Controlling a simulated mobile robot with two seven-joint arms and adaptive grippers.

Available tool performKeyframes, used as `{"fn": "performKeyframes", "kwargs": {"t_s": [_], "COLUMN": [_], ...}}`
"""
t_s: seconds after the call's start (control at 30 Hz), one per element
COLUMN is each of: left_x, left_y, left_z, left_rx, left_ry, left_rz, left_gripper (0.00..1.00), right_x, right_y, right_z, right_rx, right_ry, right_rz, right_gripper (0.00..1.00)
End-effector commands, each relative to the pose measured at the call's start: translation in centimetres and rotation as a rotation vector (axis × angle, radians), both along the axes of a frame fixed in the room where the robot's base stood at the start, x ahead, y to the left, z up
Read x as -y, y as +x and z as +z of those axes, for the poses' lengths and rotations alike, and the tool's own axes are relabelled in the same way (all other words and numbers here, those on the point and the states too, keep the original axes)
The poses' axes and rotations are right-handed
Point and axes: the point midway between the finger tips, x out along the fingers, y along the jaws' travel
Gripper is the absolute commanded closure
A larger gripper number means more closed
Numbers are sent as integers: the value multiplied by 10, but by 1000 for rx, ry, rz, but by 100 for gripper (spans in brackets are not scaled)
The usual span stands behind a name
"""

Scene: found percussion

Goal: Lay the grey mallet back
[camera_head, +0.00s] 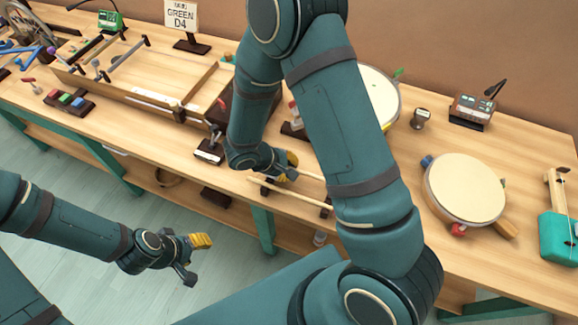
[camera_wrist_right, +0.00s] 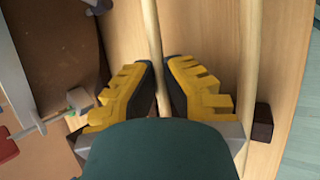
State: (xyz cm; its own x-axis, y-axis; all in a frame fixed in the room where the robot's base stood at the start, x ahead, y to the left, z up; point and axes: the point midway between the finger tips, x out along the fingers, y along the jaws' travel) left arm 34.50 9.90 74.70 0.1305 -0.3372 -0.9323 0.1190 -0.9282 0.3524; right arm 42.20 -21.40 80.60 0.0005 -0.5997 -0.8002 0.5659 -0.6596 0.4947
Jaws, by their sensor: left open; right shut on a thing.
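My right gripper (camera_head: 287,170) is low over the front of the workbench, partly hidden by its arm. In the right wrist view its yellow-backed fingers (camera_wrist_right: 160,72) are closed around a pale wooden handle (camera_wrist_right: 153,30), taken as the grey mallet's. Its head is out of view, so its colour does not show. A second pale stick (camera_wrist_right: 251,50) runs alongside, to the right, apart from the fingers. It also shows in the head view (camera_head: 285,194). My left gripper (camera_head: 190,256) is open and empty, in front of the bench over the floor.
A dark support block (camera_wrist_right: 263,122) is beside the second stick. A labelled block (camera_head: 208,152) stands to the left of my right gripper. A round drum (camera_head: 465,188) and a teal stringed box (camera_head: 558,235) are at right.

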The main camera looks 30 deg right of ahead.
Motion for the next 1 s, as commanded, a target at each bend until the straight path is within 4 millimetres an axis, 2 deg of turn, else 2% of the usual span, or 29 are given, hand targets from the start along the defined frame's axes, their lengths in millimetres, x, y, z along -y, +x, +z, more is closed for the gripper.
{"fn": "performKeyframes", "kwargs": {"t_s": [0.97,1.0], "left_x": [0,0], "left_y": [0,0], "left_z": [-12,-12], "left_rx": [0,0], "left_ry": [0,0], "left_rz": [0,0], "left_gripper": [47,47], "right_x": [0,0], "right_y": [0,0], "right_z": [-6,-6], "right_rx": [0,0], "right_ry": [0,0], "right_rz": [0,0], "right_gripper": [100,87]}}
